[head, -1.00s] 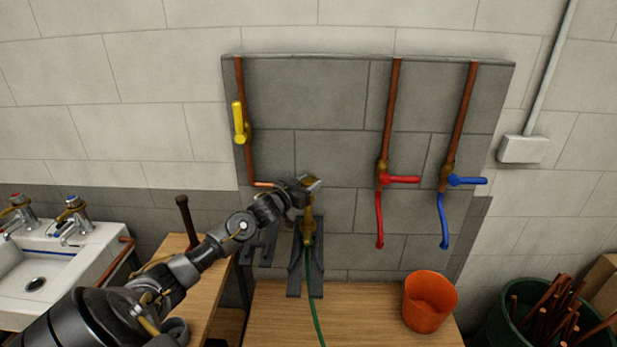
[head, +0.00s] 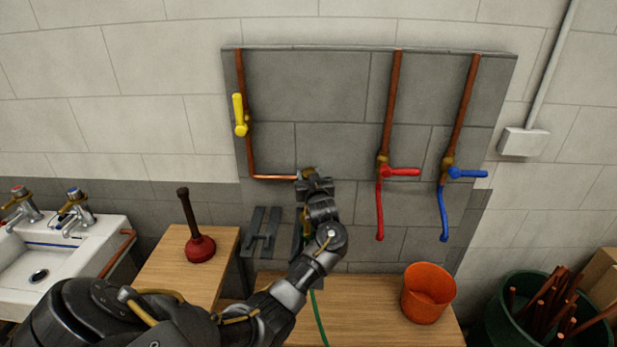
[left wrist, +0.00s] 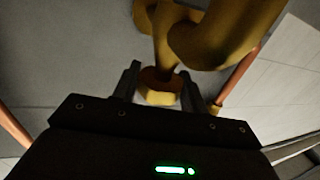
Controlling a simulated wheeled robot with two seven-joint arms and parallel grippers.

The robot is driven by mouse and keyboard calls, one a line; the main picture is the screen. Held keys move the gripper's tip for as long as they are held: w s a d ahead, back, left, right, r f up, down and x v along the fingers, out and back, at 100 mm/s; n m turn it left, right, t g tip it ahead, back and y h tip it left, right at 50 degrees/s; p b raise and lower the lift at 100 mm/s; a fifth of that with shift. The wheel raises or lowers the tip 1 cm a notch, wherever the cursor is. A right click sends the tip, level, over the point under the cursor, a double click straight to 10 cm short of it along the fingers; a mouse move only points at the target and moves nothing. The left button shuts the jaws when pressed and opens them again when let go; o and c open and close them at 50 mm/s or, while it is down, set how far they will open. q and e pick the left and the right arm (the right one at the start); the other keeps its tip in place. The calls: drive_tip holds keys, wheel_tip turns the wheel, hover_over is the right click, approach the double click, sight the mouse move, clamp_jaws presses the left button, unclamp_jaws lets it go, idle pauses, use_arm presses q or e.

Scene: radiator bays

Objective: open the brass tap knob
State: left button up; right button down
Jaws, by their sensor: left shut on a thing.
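The brass tap (head: 308,172) sits at the end of the horizontal copper pipe on the grey wall panel. My left gripper (head: 313,183) is at it, with the arm reaching up from below, and covers most of the tap in the head view. In the left wrist view, the fingers of the left gripper (left wrist: 160,74) stand on either side of a small brass knob (left wrist: 158,97) and are shut on it. More brass tap body (left wrist: 215,35) shows just beyond the fingers. My right gripper is not in view.
A yellow-handled valve (head: 240,115) is up left. Red (head: 402,172) and blue (head: 467,173) levers are to the right. An orange bucket (head: 428,292) stands on the wooden bench, and a plunger (head: 200,248) on the left bench. A green hose (head: 319,318) runs below the tap.

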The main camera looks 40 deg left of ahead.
use_arm(q)
drive_tip(key=shift+n+g+y, duration=0.5)
drive_tip(key=shift+n+g, duration=0.1)
drive_tip(key=shift+g, duration=0.2)
drive_tip(key=shift+n+g, duration=0.3)
drive_tip(key=o, duration=1)
drive_tip(key=shift+c, duration=0.2)
drive_tip(key=shift+s+d+f+b, duration=0.1)
drive_tip(key=shift+s+d+b, duration=0.1)
drive_tip(key=shift+d+b, duration=0.15)
drive_tip(key=b+v, duration=0.2)
drive_tip(key=v, duration=0.8)
drive_tip(key=shift+b, duration=0.3)
